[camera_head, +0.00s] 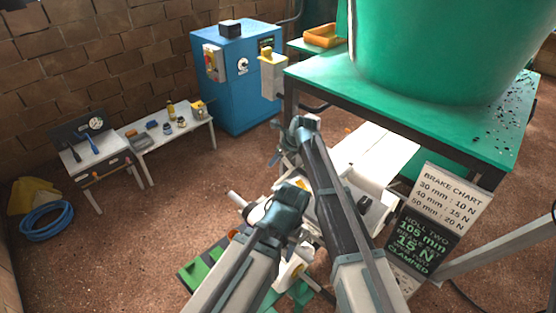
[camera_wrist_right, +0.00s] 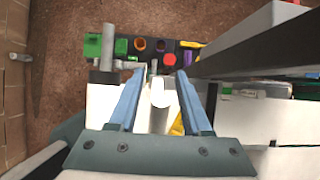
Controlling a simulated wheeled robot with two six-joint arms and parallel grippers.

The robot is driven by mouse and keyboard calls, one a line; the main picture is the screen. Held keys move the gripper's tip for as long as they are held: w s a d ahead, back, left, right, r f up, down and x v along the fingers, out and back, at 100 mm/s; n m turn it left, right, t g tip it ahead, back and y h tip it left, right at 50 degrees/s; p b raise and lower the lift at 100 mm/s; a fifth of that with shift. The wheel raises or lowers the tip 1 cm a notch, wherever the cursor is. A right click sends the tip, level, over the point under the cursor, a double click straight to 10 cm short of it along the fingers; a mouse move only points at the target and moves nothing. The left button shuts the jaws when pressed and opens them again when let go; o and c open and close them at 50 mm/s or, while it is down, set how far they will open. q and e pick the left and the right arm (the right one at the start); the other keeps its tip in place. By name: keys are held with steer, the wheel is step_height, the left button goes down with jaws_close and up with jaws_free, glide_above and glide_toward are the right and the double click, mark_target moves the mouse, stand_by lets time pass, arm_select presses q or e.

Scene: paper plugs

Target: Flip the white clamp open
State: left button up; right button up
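In the right wrist view, my right gripper (camera_wrist_right: 161,74) has its two blue fingers apart, with a white rounded bar (camera_wrist_right: 158,93) between them. The bar looks like the white clamp's lever. Gaps show on both sides, so the fingers do not appear to grip it. A white machine body (camera_wrist_right: 103,105) lies below. In the head view, my arms cover most of the white machine (camera_head: 368,205), and I cannot make out the clamp there.
A dark tray (camera_wrist_right: 190,45) with coloured parts lies beyond the fingers. A grey post (camera_wrist_right: 107,45) stands to their left. A green table (camera_head: 330,80) with a large green drum stands behind the machine. A brake chart sign (camera_head: 450,190) stands at right. Open floor lies left.

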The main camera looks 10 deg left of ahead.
steer(key=shift+d, duration=0.1)
steer(key=p+v, duration=1.2)
steer(key=v, duration=0.1)
steer(key=shift+s+d+r, duration=0.15)
steer(key=shift+d+r, duration=0.05)
steer(key=shift+r, duration=0.15)
steer(key=s+d+f+n+g+h, duration=0.3)
steer(key=s+d+n+h, duration=0.2)
steer(key=s+d+n, duration=1.9)
steer(key=s+a+f+n+b, duration=0.2)
steer(key=a+f+b, duration=0.3)
steer(key=f+b, duration=0.4)
steer(key=s+a+f+n+b, duration=0.3)
steer(key=a+f+b, duration=0.3)
steer(key=f+b, duration=0.4)
steer(key=shift+s+a+g+h, duration=0.3)
steer(key=shift+s+h, duration=0.1)
steer(key=shift+s, duration=0.45)
